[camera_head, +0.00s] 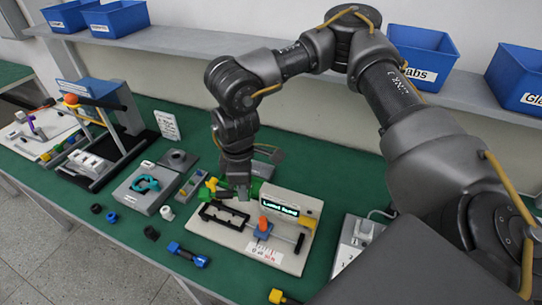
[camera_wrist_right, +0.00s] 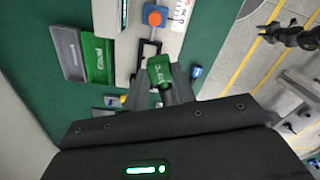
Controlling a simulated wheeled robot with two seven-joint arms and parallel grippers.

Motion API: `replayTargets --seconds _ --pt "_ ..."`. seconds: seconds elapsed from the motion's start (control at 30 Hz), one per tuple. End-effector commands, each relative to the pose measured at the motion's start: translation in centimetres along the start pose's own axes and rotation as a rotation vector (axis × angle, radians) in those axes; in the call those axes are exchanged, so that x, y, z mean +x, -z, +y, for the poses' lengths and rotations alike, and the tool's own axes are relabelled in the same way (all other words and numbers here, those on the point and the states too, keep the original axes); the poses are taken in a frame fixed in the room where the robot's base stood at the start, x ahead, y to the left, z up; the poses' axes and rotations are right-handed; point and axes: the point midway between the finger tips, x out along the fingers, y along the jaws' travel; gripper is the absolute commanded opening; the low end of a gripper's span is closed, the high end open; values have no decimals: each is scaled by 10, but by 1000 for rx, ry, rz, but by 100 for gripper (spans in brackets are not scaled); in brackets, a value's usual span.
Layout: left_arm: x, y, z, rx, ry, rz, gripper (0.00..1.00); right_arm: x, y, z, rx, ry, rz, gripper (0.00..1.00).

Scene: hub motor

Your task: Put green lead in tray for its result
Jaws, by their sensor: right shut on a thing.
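My right gripper (camera_head: 240,192) reaches down over the white test board (camera_head: 215,233). In the right wrist view my gripper (camera_wrist_right: 161,90) is shut on a green lead (camera_wrist_right: 160,71), a green block with pale markings held between the fingertips. In the head view the gripper mostly hides it. A green tray (camera_wrist_right: 98,58) and a grey tray (camera_wrist_right: 68,52) lie side by side, left of the gripper in the wrist view. The display (camera_head: 279,206) on the board is lit. My left gripper is not in view.
A blue block with an orange knob (camera_head: 263,228) sits on the board. A grey fixture with a teal clamp (camera_head: 146,184) stands farther left. A blue-and-black part (camera_head: 187,254) lies at the front. A power box (camera_head: 357,235) stands at right. Blue bins (camera_head: 420,55) line the shelf behind.

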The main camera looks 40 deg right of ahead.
Motion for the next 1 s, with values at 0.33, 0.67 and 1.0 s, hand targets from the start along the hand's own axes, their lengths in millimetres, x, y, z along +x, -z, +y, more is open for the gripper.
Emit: replayTargets --seconds 0.33,0.67,1.0 --pt "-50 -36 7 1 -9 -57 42 -14 8 18 135 3 7 0" --pt "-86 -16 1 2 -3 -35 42 -10 16 111 384 -6 9 0" --pt "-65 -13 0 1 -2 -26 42 27 -9 178 447 -6 -2 0"
